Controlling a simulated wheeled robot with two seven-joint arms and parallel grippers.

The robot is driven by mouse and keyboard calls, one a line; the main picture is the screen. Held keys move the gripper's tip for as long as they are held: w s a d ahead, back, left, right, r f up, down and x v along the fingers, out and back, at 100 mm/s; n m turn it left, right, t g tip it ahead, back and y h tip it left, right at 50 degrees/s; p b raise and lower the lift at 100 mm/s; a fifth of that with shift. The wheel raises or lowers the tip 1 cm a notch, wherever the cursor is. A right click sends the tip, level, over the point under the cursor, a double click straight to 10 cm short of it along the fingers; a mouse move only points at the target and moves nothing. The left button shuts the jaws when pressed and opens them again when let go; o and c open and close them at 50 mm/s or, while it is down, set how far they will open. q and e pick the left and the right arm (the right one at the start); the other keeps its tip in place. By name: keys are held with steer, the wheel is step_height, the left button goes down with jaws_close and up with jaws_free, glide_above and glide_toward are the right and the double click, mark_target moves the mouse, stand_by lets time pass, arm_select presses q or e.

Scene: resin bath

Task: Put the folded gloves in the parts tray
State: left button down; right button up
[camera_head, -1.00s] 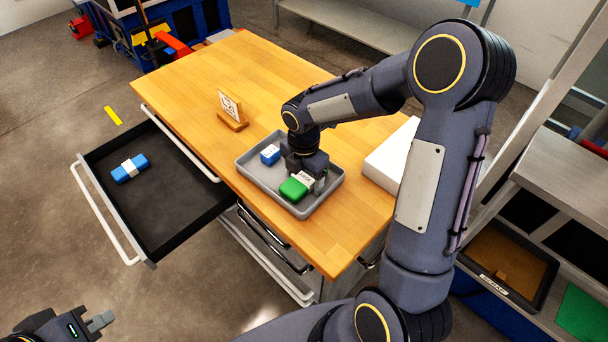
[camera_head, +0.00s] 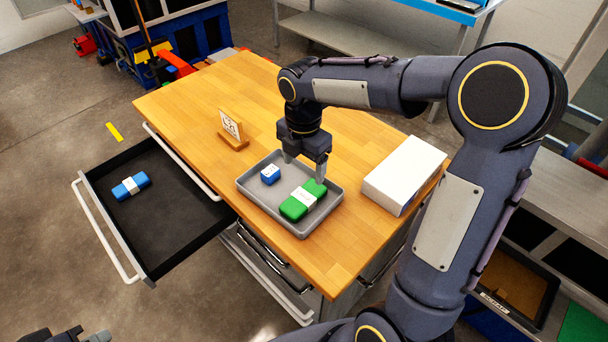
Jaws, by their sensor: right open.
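A green folded bundle with a white band (camera_head: 296,206), which looks like folded gloves, lies in the grey parts tray (camera_head: 250,197) on the wooden bench top. A small blue and white block (camera_head: 270,175) lies in the tray beside it. A blue bundle with a white band (camera_head: 124,189), also like folded gloves, lies in the open drawer (camera_head: 175,215). My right gripper (camera_head: 305,170) is open and empty above the tray's far side, just behind the green bundle. My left gripper (camera_head: 97,337) barely shows at the bottom left edge; its jaws are mostly cut off.
A white box (camera_head: 404,172) is to the tray's right. The drawer sticks out from the bench's left side. The bench top (camera_head: 200,95) behind the sign is clear.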

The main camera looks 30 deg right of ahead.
steer(key=s+a+r+m+t+y, duration=0.1)
steer(key=s+m+t+y, duration=0.1)
steer(key=s+m, duration=0.8)
steer(key=s+a+r+m+t+y, duration=0.1)
steer(key=s+r+m+t, duration=0.1)
steer(key=s+m, duration=0.8)
steer(key=m+t, duration=0.1)
steer(key=m, duration=0.3)
steer(key=shift+s+a+t+y, duration=0.2)
steer(key=shift+s+t+y, duration=0.1)
steer(key=shift+y, duration=0.1)
